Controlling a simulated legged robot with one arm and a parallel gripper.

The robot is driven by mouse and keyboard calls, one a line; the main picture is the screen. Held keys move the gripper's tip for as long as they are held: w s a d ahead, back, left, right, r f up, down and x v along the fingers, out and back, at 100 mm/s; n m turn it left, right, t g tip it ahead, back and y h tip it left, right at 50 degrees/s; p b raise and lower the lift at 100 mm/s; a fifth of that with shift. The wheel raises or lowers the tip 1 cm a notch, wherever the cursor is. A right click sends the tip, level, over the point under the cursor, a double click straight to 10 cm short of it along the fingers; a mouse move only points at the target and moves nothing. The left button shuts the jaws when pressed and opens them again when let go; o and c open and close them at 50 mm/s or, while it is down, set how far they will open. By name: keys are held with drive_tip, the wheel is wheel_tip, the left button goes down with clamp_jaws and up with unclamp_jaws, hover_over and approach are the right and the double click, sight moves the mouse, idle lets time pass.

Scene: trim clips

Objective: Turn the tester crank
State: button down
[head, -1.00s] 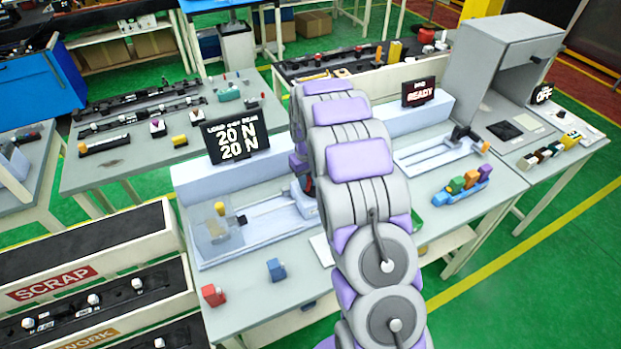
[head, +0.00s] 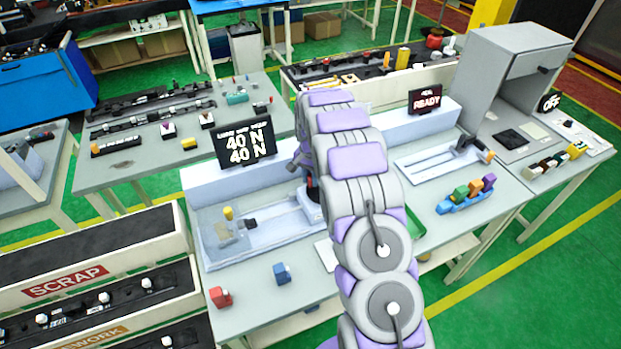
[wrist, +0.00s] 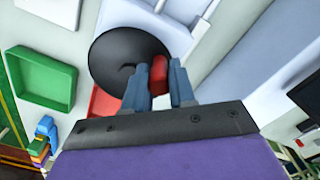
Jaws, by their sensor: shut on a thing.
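In the wrist view the crank is a round black disc (wrist: 112,55) with a red knob (wrist: 159,72). My gripper (wrist: 158,90) is shut on the red knob, with one blue-grey finger on each side. In the head view my arm hides most of the crank and gripper. A yellow-topped piece (head: 228,213) stands at the tester's left end, behind a clear guard.
A red block (head: 220,297) and a blue block (head: 282,273) lie near the table's front edge. A green tray (wrist: 42,75) lies beside the crank. A second fixture (head: 440,160) with a READY display and a blue holder of colored clips (head: 466,195) stand right.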

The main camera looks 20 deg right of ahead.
drive_tip(key=m, duration=0.2)
drive_tip(key=w+d+m, duration=0.1)
drive_tip(key=shift+m+p, duration=0.3)
drive_tip(key=shift+m, duration=0.1)
drive_tip(key=shift+w+d+m, duration=0.2)
drive_tip(key=shift+d+m, duration=0.15)
drive_tip(key=shift+m, duration=0.7)
drive_tip(key=shift+w+d+m, duration=0.2)
drive_tip(key=shift+d+m, duration=0.15)
drive_tip(key=shift+m, duration=0.7)
drive_tip(key=c, duration=0.9)
unclamp_jaws()
drive_tip(key=shift+c, duration=0.2)
drive_tip(key=shift+r, duration=0.1)
wheel_tip(320, 180, up, 17)
drive_tip(key=p, duration=0.1)
